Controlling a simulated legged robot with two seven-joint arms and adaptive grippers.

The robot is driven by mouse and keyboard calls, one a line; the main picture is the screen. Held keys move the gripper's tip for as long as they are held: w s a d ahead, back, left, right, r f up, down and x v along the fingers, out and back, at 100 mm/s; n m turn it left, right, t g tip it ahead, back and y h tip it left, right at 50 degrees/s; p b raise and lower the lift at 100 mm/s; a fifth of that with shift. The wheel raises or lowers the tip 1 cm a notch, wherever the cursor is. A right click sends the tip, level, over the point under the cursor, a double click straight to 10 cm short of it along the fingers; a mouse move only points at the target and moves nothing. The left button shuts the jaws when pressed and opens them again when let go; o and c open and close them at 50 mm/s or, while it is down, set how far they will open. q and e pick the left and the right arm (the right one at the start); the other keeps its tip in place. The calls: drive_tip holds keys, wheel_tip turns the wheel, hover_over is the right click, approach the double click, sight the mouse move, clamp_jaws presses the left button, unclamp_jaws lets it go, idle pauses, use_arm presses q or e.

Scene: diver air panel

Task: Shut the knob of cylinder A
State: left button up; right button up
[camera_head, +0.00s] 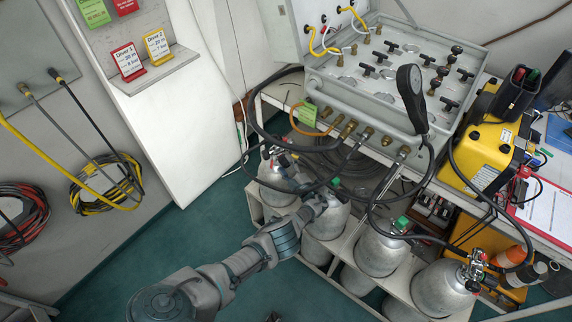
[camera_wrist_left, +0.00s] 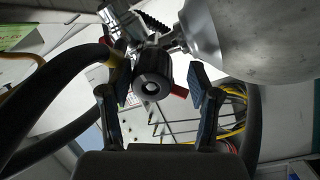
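My left gripper (camera_head: 312,204) reaches in among the silver cylinders under the panel, close to the upper part of the second cylinder from the left (camera_head: 326,218). In the left wrist view the gripper (camera_wrist_left: 158,82) is open. A round black knob (camera_wrist_left: 153,84) with a hollow in its end lies between the two fingers, with a gap visible on the right side. The knob sits on a metal valve at the neck of a silver cylinder (camera_wrist_left: 262,40). No letter shows on any cylinder, so I cannot tell which is A.
Other cylinders (camera_head: 380,252) stand alongside in a white rack. Dark hoses (camera_head: 375,205) loop from the valves to the air panel (camera_head: 365,85). In the wrist view a thick black hose (camera_wrist_left: 55,85) passes left of the fingers. Green floor (camera_head: 215,230) is open at left.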

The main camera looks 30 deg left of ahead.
use_arm(q)
drive_tip(key=shift+w+r, duration=0.1)
drive_tip(key=shift+w, duration=0.05)
drive_tip(key=shift+a+r, duration=0.1)
drive_tip(key=shift+r, duration=0.05)
